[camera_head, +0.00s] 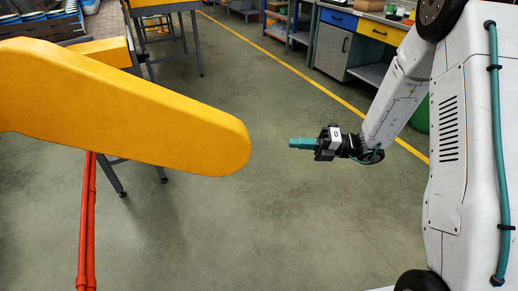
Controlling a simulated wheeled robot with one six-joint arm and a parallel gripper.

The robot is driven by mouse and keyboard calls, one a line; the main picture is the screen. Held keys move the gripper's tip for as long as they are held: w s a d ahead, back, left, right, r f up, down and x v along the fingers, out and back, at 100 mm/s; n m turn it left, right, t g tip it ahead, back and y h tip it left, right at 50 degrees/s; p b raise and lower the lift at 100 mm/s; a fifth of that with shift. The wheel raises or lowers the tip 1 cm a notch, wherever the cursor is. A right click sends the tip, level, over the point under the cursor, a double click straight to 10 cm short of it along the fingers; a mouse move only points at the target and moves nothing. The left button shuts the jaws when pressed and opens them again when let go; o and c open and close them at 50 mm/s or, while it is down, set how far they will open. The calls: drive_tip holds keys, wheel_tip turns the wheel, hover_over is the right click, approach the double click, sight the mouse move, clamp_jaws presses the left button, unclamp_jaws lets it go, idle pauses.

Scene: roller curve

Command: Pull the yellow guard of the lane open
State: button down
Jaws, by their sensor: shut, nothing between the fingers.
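A large yellow guard (130,110) reaches in from the left and ends in a rounded tip near the middle of the view. My gripper (292,143) is at the end of my arm, to the right of that tip, with its teal fingers pointing left toward it. The fingers look together and hold nothing. A gap of floor shows between the fingers and the guard's tip in this view; the depth between them is hard to tell. The far left end of the guard is cut off by the frame.
Red upright tubes (87,225) stand below the guard. A grey-legged table (195,40) with a yellow top is behind. A workbench with blue and yellow drawers (378,30) stands at the back right. The floor (270,230) in front is clear.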

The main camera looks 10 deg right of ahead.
drive_tip(key=s+a+f+m, duration=0.1)
drive_tip(key=s+f+m, duration=0.1)
drive_tip(key=s+m, duration=0.15)
drive_tip(key=w+a, duration=0.5)
drive_tip(key=a, duration=0.5)
drive_tip(key=shift+w+a+f+t+h, duration=0.2)
drive_tip(key=shift+f+t+h, duration=0.05)
drive_tip(key=shift+t+h, duration=0.05)
drive_tip(key=shift+w, duration=0.1)
